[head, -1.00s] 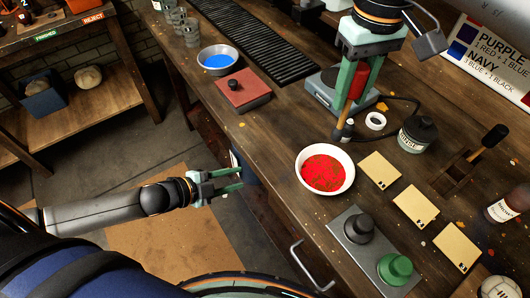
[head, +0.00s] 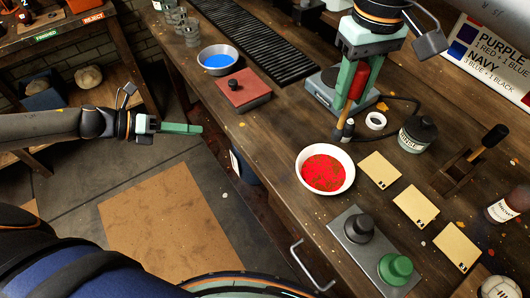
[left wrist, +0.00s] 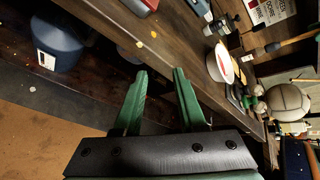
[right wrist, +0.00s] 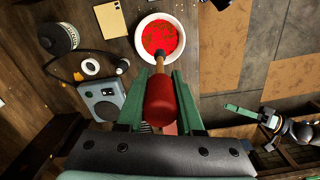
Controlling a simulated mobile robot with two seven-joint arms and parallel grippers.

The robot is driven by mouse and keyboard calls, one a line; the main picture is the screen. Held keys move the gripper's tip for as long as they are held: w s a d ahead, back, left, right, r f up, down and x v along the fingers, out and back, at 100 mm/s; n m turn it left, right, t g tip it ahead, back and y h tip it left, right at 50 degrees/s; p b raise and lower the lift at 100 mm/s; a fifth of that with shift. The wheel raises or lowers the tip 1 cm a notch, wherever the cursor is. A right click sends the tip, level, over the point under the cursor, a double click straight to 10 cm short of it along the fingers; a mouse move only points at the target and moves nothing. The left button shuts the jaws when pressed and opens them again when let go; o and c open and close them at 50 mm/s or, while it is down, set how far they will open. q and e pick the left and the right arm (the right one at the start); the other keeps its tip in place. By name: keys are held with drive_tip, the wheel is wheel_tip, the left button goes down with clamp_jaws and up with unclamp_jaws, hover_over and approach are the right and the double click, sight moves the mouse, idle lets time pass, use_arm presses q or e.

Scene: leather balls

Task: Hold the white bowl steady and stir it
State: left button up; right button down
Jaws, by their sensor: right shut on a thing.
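The white bowl (head: 299,172) stands upright on the wooden bench and holds red liquid with darker specks. It also shows in the left wrist view (left wrist: 226,62) and the right wrist view (right wrist: 139,42). My right gripper (head: 355,82) is shut on a stirring tool with a red handle (right wrist: 158,100) and a wooden shaft. In the head view the tool's lower end is behind the bowl's far rim, apparently above the bench; whether it overlaps the bowl is unclear. My left gripper (head: 195,128) is open and empty, off the bench's left side, well away from the bowl.
Tan cards (head: 380,169) lie right of the bowl, and a metal plate with black and green knobs (head: 362,245) lies in front. A blue-filled bowl (head: 217,60) is farther back.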

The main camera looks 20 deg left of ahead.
use_arm(q)
drive_tip(key=d+r+m+g+h, duration=0.1)
drive_tip(key=d+m+g+h, duration=0.3)
drive_tip(key=d+m, duration=0.7)
drive_tip(key=m+g, duration=0.5)
drive_tip(key=m, duration=0.7)
approach(311, 186)
drive_tip(key=shift+w+a+r, duration=0.1)
drive_tip(key=shift+w+a, duration=0.1)
drive_tip(key=shift+a, duration=0.3)
drive_tip(key=shift+w+a, duration=0.15)
drive_tip(key=shift+a, duration=0.35)
drive_tip(key=shift+s+d+f+m, duration=0.15)
drive_tip(key=shift+d+f+m, duration=0.05)
drive_tip(key=shift+d+m, duration=0.4)
drive_tip(key=x, duration=1.1)
drive_tip(key=shift+r, duration=0.1)
drive_tip(key=shift+c, duration=0.3)
clamp_jaws()
drive_tip(key=shift+s+f, duration=0.15)
drive_tip(key=shift+f, duration=0.1)
